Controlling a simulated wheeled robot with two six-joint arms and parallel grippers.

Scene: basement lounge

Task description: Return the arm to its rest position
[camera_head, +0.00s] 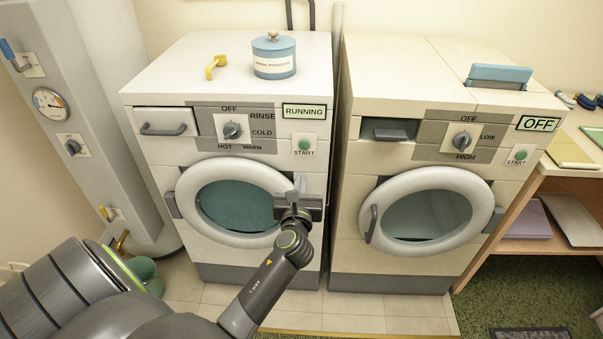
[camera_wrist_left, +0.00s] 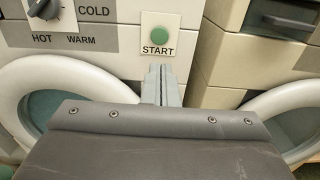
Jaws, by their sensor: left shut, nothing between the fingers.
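My left gripper (camera_head: 299,184) is shut and empty. It hangs in front of the right edge of the left washer's round door, below the start button. In the left wrist view its closed fingers (camera_wrist_left: 162,86) point up toward the green START button (camera_wrist_left: 159,36), with a gap below the button. The left machine (camera_head: 165,87) shows a RUNNING sign (camera_head: 304,111), and its round door (camera_head: 184,192) is closed. The start button also shows in the head view (camera_head: 304,145). My right gripper is not in view.
The right machine (camera_head: 395,85) shows an OFF sign (camera_head: 538,123), and its door is closed. A blue canister (camera_head: 273,60) and a yellow scoop (camera_head: 214,66) are on the left machine. A grey boiler (camera_head: 95,100) stands left; a wooden shelf (camera_head: 513,212) stands right. Floor tiles in front are clear.

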